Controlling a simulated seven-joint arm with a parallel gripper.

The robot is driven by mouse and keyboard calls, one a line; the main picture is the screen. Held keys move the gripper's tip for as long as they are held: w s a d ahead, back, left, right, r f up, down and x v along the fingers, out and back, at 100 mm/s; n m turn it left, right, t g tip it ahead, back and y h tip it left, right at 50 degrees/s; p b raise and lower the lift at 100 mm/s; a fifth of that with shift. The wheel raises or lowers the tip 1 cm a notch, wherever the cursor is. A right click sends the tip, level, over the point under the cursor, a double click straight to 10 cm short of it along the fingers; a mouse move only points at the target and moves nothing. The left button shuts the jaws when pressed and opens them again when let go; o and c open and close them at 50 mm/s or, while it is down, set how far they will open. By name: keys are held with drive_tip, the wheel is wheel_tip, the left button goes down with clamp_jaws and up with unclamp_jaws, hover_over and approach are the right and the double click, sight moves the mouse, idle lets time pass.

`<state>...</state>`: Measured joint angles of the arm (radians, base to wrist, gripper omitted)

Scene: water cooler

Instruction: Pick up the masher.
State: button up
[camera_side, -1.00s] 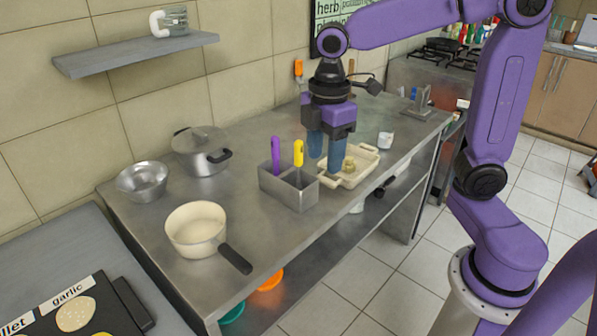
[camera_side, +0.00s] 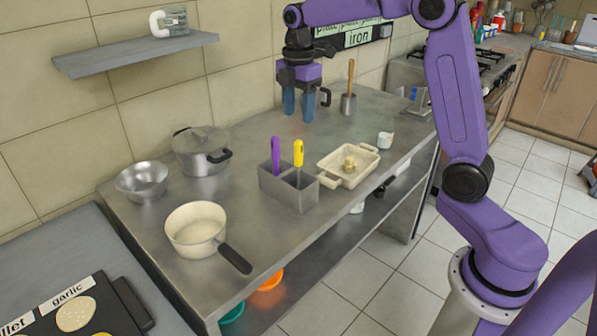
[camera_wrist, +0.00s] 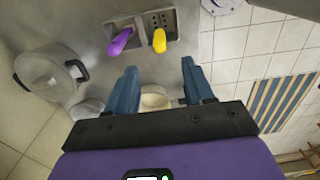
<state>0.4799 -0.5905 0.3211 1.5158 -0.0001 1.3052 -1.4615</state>
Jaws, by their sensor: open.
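No masher head shows clearly, and I cannot tell which handle is the masher's. A purple handle (camera_side: 276,155) and a yellow handle (camera_side: 298,153) stand upright in the grey metal utensil holder (camera_side: 290,194). The wrist view also shows the purple handle (camera_wrist: 121,41) and yellow handle (camera_wrist: 159,40) at the top, beyond my fingertips. A wooden handle (camera_side: 351,77) stands in a small metal cup (camera_side: 348,105) farther back. My gripper (camera_side: 298,114) is open and empty, above the back of the counter near the wall, behind the holder and left of the cup. Its fingers point down.
A lidded pot (camera_side: 200,155), metal bowl (camera_side: 143,181) and cream saucepan (camera_side: 195,227) stand on the left. A cream baking dish (camera_side: 348,165) sits right of the holder, with a white cup (camera_side: 385,140) beyond. A shelf (camera_side: 135,55) juts from the wall. The counter behind the holder is clear.

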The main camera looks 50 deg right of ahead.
sight(298, 157)
wheel_tip(298, 157, down, 14)
drive_tip(key=shift+r, duration=0.1)
idle(0.5)
drive_tip(key=shift+c, duration=0.3)
clamp_jaws()
